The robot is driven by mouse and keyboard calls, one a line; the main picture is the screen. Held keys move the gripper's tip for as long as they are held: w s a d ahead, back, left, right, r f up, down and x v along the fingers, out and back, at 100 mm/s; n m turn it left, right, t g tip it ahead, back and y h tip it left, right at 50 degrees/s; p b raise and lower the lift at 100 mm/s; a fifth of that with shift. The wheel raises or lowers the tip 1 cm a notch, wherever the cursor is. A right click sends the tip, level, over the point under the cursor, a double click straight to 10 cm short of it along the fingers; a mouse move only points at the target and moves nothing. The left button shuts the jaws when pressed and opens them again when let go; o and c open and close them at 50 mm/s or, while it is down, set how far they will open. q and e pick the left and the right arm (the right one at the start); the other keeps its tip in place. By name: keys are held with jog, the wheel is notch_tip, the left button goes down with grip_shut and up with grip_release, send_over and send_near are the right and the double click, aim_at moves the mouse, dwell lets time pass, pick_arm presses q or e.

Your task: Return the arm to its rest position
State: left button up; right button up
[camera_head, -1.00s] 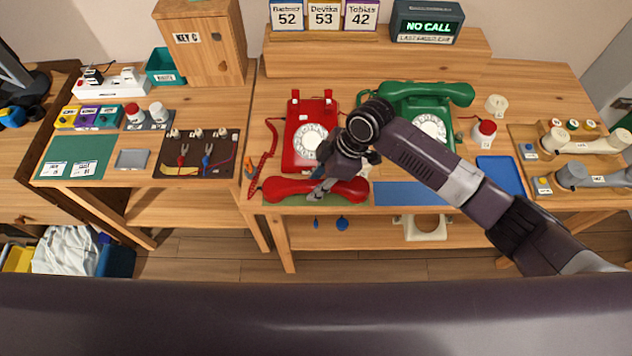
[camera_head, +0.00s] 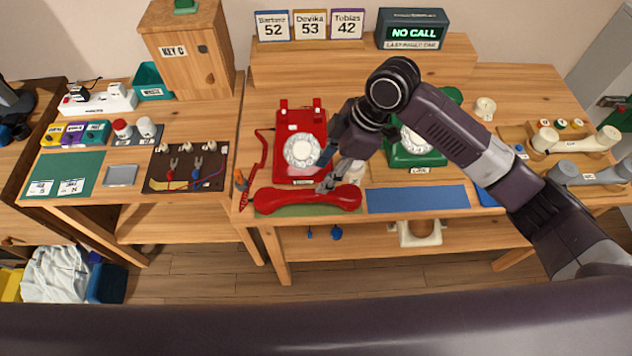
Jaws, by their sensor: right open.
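My right arm comes in from the lower right. Its gripper (camera_head: 326,172) is open, with its fingers just above the red handset (camera_head: 306,199), at the handset's right part. I cannot tell whether they touch it. The red handset lies on a green mat at the front edge of the table, off its cradle. The red phone (camera_head: 301,139) stands behind it, its dial facing me. The green phone (camera_head: 417,148) is partly hidden behind my right arm. My left gripper is not in view.
A blue mat (camera_head: 417,199) lies bare at the table's front. A "NO CALL" display (camera_head: 412,30) and number cards (camera_head: 310,24) stand on the back shelf. A tool board (camera_head: 186,167) lies on the left table. Grey and cream handsets (camera_head: 577,139) rest at right.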

jog(key=shift+v, duration=0.85)
